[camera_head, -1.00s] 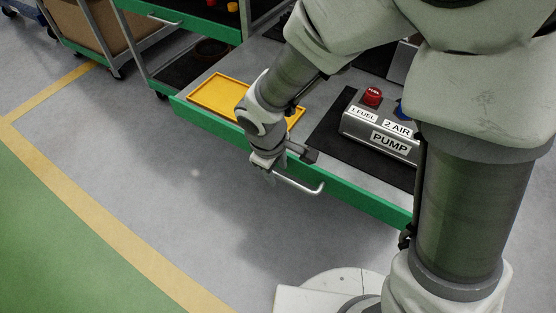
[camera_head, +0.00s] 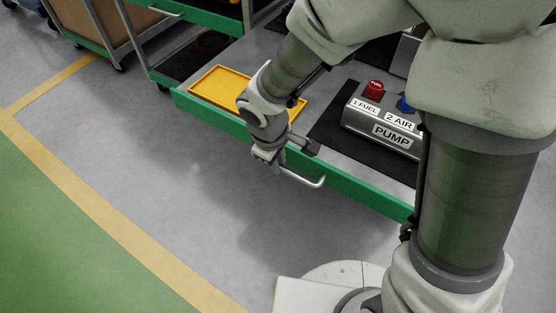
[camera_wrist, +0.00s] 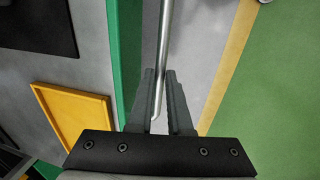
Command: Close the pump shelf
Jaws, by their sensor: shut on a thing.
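The pump shelf (camera_head: 348,188) is a grey pull-out shelf with a green front edge, and it stands out from its rack. A silver bar handle (camera_head: 308,183) is fixed to the green front. In the head view my gripper (camera_head: 276,163) is at the left end of this handle. In the wrist view the handle (camera_wrist: 166,40) runs between the two fingers of my gripper (camera_wrist: 161,80), which are shut on it. The grey pump box (camera_head: 385,125), labelled PUMP, sits on the shelf with a red and a blue knob on top.
A yellow tray (camera_head: 222,88) lies on the left part of the shelf. Another green-fronted shelf (camera_head: 190,20) is above at the left, with a cart (camera_head: 98,25) beside it. The floor in front is clear, with a yellow line (camera_head: 110,222).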

